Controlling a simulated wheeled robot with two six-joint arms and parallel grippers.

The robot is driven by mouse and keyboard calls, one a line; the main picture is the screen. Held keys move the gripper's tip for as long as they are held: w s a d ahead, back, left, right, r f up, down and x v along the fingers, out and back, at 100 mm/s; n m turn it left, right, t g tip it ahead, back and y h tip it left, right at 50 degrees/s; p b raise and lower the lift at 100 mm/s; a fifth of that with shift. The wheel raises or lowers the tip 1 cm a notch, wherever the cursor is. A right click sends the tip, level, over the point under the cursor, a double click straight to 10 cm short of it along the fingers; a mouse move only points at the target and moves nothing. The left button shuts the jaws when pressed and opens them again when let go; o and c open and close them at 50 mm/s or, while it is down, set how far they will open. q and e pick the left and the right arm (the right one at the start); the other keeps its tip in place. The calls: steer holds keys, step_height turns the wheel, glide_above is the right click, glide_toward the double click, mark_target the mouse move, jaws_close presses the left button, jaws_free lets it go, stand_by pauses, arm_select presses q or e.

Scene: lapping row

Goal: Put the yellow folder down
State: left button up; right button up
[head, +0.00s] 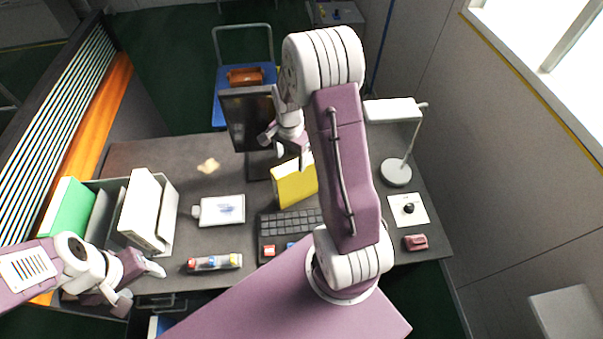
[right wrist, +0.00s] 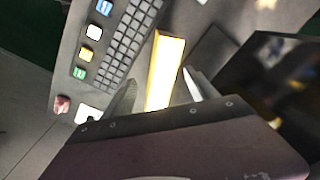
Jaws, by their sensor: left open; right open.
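The yellow folder (head: 295,187) stands on the desk behind the keyboard, below the monitor, in the head view. In the right wrist view the yellow folder (right wrist: 165,72) shows its narrow edge between the two fingers. My right gripper (head: 291,152) is open at the folder's top; its fingers (right wrist: 158,92) lie either side of the folder with visible gaps. Whether the folder's base rests fully on the desk is partly hidden. My left gripper (head: 140,285) is open and empty over the desk's front left.
The keyboard (head: 289,222) lies in front of the folder, the monitor (head: 247,118) behind it. A box (head: 172,215) holds green and white folders at left. A lamp (head: 396,172), a white sheet (head: 421,218) and a red block (head: 415,242) are at right. Bare desk (head: 160,160) shows at back left.

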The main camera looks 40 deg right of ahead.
mark_target(302, 179)
steer(key=d+f+m, duration=0.2)
steer(key=w+d+f+m, duration=0.1)
steer(key=d+m, duration=0.1)
steer(key=shift+w+d+f+m+g, duration=0.1)
steer(key=shift+d+f+m+g, duration=0.2)
steer(key=shift+f+m, duration=0.1)
steer(key=f, duration=0.1)
steer(key=f+p, duration=0.1)
steer(key=f, duration=0.1)
steer(key=shift+s+a, duration=0.15)
steer(key=shift+s, duration=0.05)
steer(key=shift+w+f, duration=0.15)
steer(key=shift+f, duration=0.3)
steer(key=f, duration=0.1)
steer(key=f+p, duration=0.1)
steer(key=f, duration=0.1)
steer(key=d+f, duration=0.1)
steer(key=f, duration=0.1)
steer(key=shift+p, duration=0.35)
steer(key=shift+a+r, duration=0.1)
jaws_close()
